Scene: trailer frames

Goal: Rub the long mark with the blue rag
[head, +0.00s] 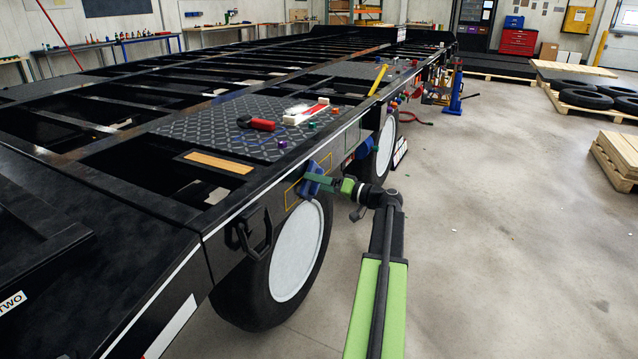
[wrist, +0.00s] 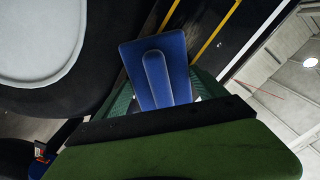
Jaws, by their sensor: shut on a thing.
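The blue rag (head: 310,179) looks like a flat rectangular pad with a raised ridge on its back. My gripper (head: 325,185) is shut on this ridge and holds the pad close to the black side rail of the trailer, above the front wheel. In the wrist view the rag (wrist: 179,55) sits between my green fingers, with its face toward the rail. I cannot tell whether it touches the rail. A yellow outlined rectangle (head: 288,197) is on the rail beside and partly behind the rag.
The wheel (head: 297,252) is just below the rag. A black handle (head: 250,235) sticks out of the rail to the left. Another blue item (head: 364,148) is on the rail farther back. Small tools lie on the deck plate (head: 215,125).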

